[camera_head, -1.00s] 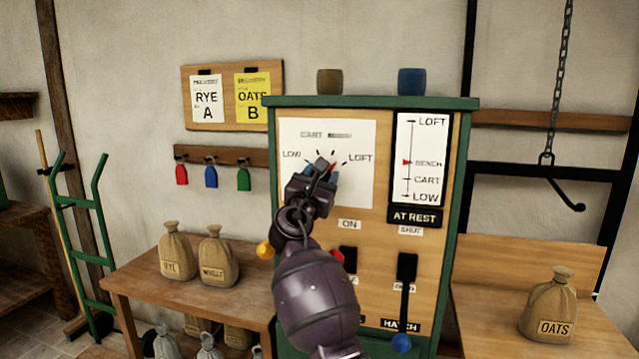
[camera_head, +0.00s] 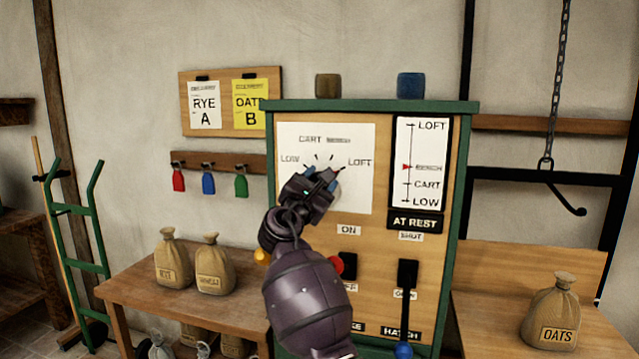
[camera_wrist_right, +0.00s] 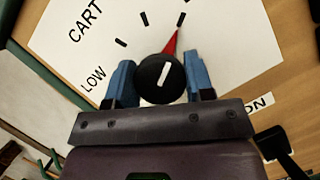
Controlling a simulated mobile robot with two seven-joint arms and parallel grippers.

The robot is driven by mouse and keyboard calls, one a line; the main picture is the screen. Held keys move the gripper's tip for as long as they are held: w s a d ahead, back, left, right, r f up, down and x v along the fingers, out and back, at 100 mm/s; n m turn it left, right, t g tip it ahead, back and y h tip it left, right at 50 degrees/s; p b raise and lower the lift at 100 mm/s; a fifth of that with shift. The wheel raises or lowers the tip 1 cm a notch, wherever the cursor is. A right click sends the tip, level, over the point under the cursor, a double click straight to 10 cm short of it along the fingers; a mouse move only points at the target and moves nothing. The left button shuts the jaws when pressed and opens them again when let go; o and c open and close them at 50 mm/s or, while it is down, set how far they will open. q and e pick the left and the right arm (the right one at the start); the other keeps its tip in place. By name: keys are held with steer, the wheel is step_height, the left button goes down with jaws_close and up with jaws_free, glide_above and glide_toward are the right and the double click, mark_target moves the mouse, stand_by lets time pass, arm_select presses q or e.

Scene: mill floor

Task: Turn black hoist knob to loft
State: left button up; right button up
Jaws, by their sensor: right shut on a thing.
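The black hoist knob (camera_wrist_right: 163,82) sits between the two blue fingers of my right gripper (camera_wrist_right: 161,85) in the right wrist view. Its red pointer is at the rightmost dial mark I see there, which appears to be the LOFT mark. In the head view my right gripper (camera_head: 320,182) covers most of the knob. The white dial plate (camera_head: 357,198) reads LOW, CART, BENCH and LOFT. The tall gauge (camera_head: 421,150) has its red marker at BENCH, above a sign (camera_head: 414,222) reading AT REST. My left gripper is not in view.
Below the dial are an ON switch (camera_head: 349,265) and a hatch lever (camera_head: 406,290) with a blue end. Sacks stand on the left bench (camera_head: 130,290), and an oats sack (camera_head: 552,310) on the right.

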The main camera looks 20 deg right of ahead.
steer(key=o, duration=0.9)
steer(key=v, duration=1)
steer(key=shift+s+a+f+p, duration=0.2)
steer(key=shift+s+p, duration=0.1)
steer(key=shift+p, duration=0.05)
